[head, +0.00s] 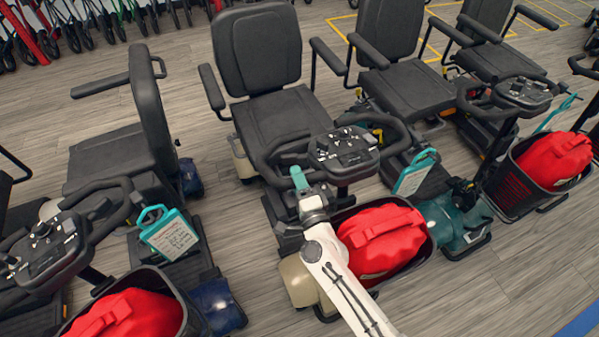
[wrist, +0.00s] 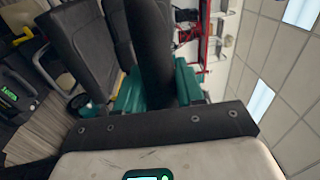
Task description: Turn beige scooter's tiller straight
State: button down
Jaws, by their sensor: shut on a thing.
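The beige scooter (head: 297,283) stands in the middle of the head view, with beige body panels, a black seat and a front basket holding a red bag (head: 383,238). Its tiller (head: 343,152) has a black control console and a looped handlebar. I cannot tell exactly how far it is turned from straight. My gripper (head: 299,178), with teal fingers, is shut on the left part of the handlebar. In the wrist view, the teal fingers (wrist: 158,88) stand on both sides of a dark bar (wrist: 151,40). The exact contact is partly hidden.
A blue scooter (head: 215,306) stands close on the left, its seat facing another way. A teal scooter (head: 462,222) stands close on the right. A teal tag (head: 415,172) hangs near the tiller's right side. Open floor (head: 530,265) lies at the lower right.

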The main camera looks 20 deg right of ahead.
jog(key=shift+s+a+f+y, duration=0.15)
jog(key=shift+s+a+y, duration=0.05)
jog(key=shift+s+y, duration=0.15)
jog(key=c, duration=0.8)
grip_release()
jog(key=shift+s, duration=0.1)
jog(key=s, duration=1)
jog(key=shift+s+f+b, duration=0.15)
jog(key=shift+s+b, duration=0.15)
jog(key=shift+b, duration=0.05)
